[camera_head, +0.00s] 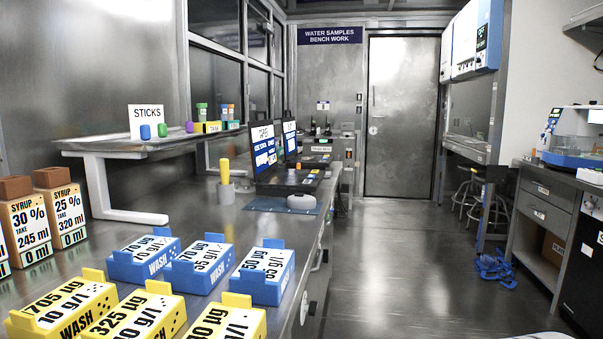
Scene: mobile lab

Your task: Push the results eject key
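No key marked results eject can be made out in the head view. Two dark laptops or consoles stand open on the left bench, a nearer one (264,150) and a farther one (290,138), with text on their lit screens. Small coloured spots, one of them orange (298,166), show around their bases, too small to read. A blue-and-white machine (575,150) stands on the right counter, its controls also too small to read. My gripper is not in view.
Blue boxes (262,292) and yellow boxes (70,304) crowd the near left bench, beside syrup cartons (62,216). A mouse (302,201) lies before the laptops. The central floor (400,250) is clear; stools (468,195) and a blue item (494,268) stand right. A closed door (402,115) is behind.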

